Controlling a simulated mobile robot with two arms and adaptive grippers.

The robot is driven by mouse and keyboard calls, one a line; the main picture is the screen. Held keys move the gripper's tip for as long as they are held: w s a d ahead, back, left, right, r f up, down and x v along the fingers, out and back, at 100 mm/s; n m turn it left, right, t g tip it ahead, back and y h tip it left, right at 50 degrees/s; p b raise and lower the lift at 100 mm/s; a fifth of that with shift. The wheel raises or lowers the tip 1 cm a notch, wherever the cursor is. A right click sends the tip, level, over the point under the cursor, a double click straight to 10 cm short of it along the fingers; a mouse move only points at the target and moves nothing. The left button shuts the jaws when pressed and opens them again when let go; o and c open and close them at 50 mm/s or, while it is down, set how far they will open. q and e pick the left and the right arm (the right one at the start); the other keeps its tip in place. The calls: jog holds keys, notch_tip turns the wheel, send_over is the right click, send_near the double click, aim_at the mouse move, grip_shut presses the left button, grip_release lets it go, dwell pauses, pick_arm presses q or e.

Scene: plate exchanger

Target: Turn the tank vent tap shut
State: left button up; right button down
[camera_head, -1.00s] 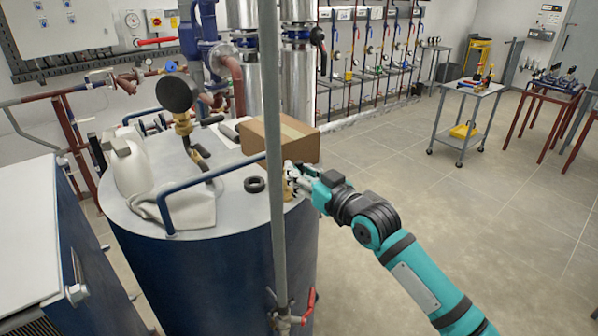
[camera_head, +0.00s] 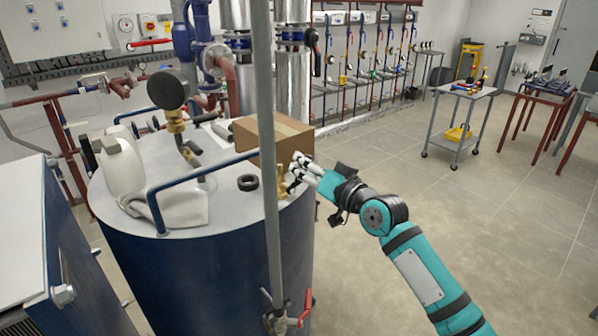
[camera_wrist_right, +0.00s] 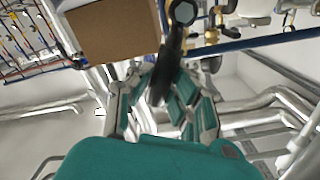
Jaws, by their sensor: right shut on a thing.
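The tank vent tap (camera_head: 282,181) is a small brass fitting at the right edge of the tank top (camera_head: 232,205), beside a cardboard box. In the right wrist view, its dark lever (camera_wrist_right: 170,62) runs from a hex nut down between my fingers. My right gripper (camera_head: 297,172) reaches in from the right at the tap; in the wrist view, its fingers (camera_wrist_right: 160,88) are closed on the lever. The fingers partly hide the tap in the head view. The lever's angle to the pipe is hard to judge. My left gripper is out of view.
The cardboard box (camera_head: 268,142) stands close behind the tap. A grey upright pipe (camera_head: 266,110) and a blue rail (camera_head: 196,180) are left of my gripper. A white jug (camera_head: 122,165), cloth and black ring (camera_head: 248,182) are on the tank.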

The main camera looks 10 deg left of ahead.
notch_tip(320, 180, down, 6)
jog(key=w+d+m, duration=0.2)
jog(key=m, duration=1)
jog(key=shift+w+b, duration=0.3)
jog(key=shift+b, duration=0.1)
jog(key=c, duration=1.2)
grip_release()
jog(key=v, duration=1.2)
